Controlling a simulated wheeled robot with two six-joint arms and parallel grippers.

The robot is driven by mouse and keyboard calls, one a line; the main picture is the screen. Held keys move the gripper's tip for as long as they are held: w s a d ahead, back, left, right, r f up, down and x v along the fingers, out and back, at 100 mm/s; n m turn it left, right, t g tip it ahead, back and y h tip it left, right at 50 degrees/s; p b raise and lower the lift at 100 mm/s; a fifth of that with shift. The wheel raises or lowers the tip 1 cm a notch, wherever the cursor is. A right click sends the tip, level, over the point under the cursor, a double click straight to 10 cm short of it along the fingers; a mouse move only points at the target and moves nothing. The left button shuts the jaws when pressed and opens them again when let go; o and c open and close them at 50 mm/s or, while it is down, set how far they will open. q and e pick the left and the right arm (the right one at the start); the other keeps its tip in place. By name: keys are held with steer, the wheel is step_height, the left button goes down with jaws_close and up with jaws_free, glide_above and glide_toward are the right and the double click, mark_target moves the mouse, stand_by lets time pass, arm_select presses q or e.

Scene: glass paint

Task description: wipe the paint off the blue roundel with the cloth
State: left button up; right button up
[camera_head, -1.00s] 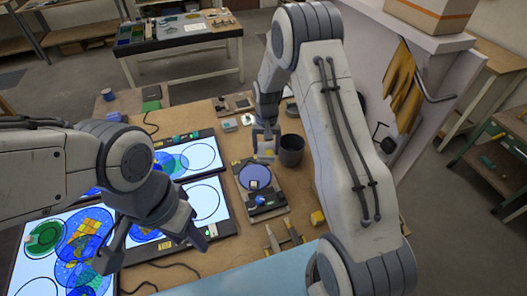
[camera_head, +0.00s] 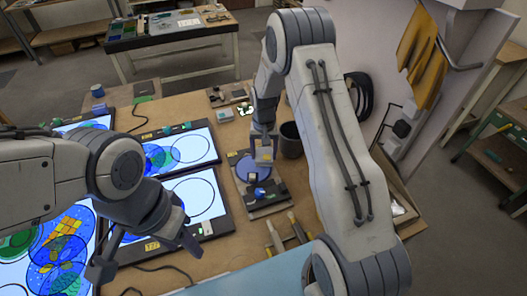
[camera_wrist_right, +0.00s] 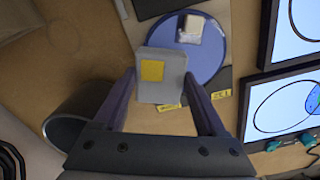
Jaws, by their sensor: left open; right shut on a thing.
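The blue roundel (camera_head: 243,171) is a round disc on a dark board on the bench. My right gripper (camera_head: 263,150) is shut on a pale grey piece with a yellow square (camera_wrist_right: 173,92), which looks like the cloth. The piece overlaps the roundel's edge in both views; I cannot tell whether it touches. Any paint on the roundel is not clear. My left gripper (camera_head: 146,252) is open and empty over the lit panels at the left.
A dark cup (camera_head: 290,140) stands right of my right gripper. Lit panels with circle drawings (camera_head: 196,196) lie to the left. Brushes or tools (camera_head: 275,238) lie at the front. Bare bench shows between the panels and the tools.

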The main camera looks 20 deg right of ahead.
steer(key=shift+a+f+b, duration=0.2)
steer(key=shift+f+b, duration=0.2)
steer(key=shift+f, duration=0.75)
steer(key=w+a, duration=0.1)
steer(key=a, duration=0.3)
steer(key=w+a, duration=0.1)
steer(key=a, duration=0.1)
steer(key=shift+w+a+r, duration=0.25)
steer(key=shift+w+r, duration=0.1)
steer(key=shift+r, duration=0.05)
steer(key=shift+f, duration=0.15)
steer(key=shift+s, duration=0.1)
steer(key=shift+f, duration=0.25)
steer(key=shift+f, duration=0.25)
steer(key=shift+d, duration=0.1)
